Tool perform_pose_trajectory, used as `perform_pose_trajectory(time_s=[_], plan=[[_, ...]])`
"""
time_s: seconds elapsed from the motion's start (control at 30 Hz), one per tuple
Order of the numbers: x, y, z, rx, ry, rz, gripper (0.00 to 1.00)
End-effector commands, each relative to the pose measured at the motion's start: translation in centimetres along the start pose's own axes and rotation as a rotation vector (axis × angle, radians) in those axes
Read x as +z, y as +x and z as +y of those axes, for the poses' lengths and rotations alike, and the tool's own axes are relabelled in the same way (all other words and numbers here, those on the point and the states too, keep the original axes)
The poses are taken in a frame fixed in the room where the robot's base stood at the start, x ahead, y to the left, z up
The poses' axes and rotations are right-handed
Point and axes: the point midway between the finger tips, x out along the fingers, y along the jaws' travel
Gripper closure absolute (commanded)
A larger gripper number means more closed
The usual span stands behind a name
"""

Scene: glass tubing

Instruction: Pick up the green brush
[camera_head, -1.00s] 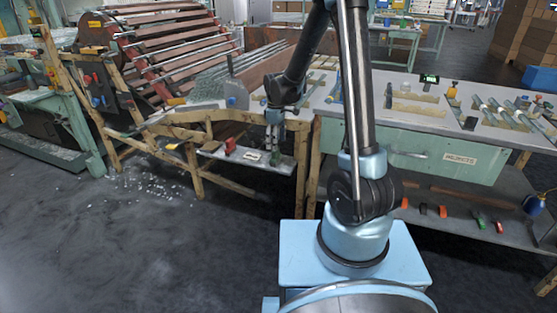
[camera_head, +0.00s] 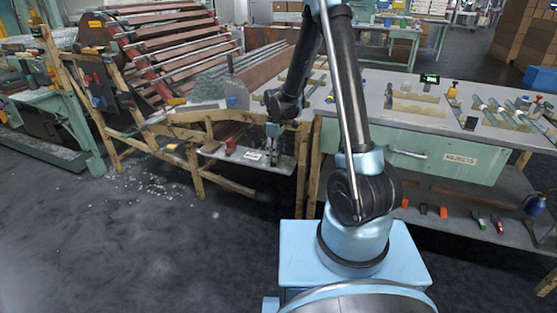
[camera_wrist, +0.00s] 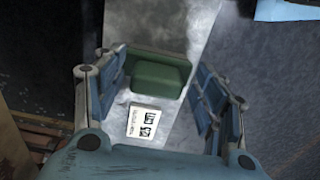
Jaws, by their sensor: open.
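The green brush (camera_wrist: 160,76) is a dark green block lying on a narrow grey shelf (camera_wrist: 193,24). In the wrist view my gripper (camera_wrist: 160,88) is open, with one blue finger to the left of the brush and one to the right. Gaps show between the fingers and the brush, so it is not gripped. In the head view my gripper (camera_head: 273,148) points down over the low shelf below the wooden frame. The brush is hard to make out there, largely hidden by the gripper.
A white printed card (camera_wrist: 146,120) lies on the shelf beside the brush. A red object (camera_head: 230,147) sits farther left on the shelf. Wooden posts (camera_head: 301,165) stand close to the right. A workbench (camera_head: 420,108) with tools and glass tubes is to the right.

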Motion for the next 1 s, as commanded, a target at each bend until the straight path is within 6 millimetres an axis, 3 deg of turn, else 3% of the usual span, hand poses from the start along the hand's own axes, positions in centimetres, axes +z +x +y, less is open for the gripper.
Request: perform_pose_trajectory(time_s=[0.07, 0.1, 0.3, 0.4, 0.73, 1.0], plan=[[0.0, 0.0, 0.0, 0.0, 0.0, 0.0, 0.35], [0.0, 0.0, 0.0, 0.0, 0.001, 0.0, 0.4], [0.1, 0.0, 0.0, 0.0, 0.001, 0.0, 0.84], [0.1, 0.0, 0.1, 0.0, 0.001, 0.0, 0.88], [0.1, -0.6, 0.1, 0.0, 0.001, 0.0, 0.88], [0.1, -4.0, 0.0, 0.0, 0.002, 0.0, 0.88]])
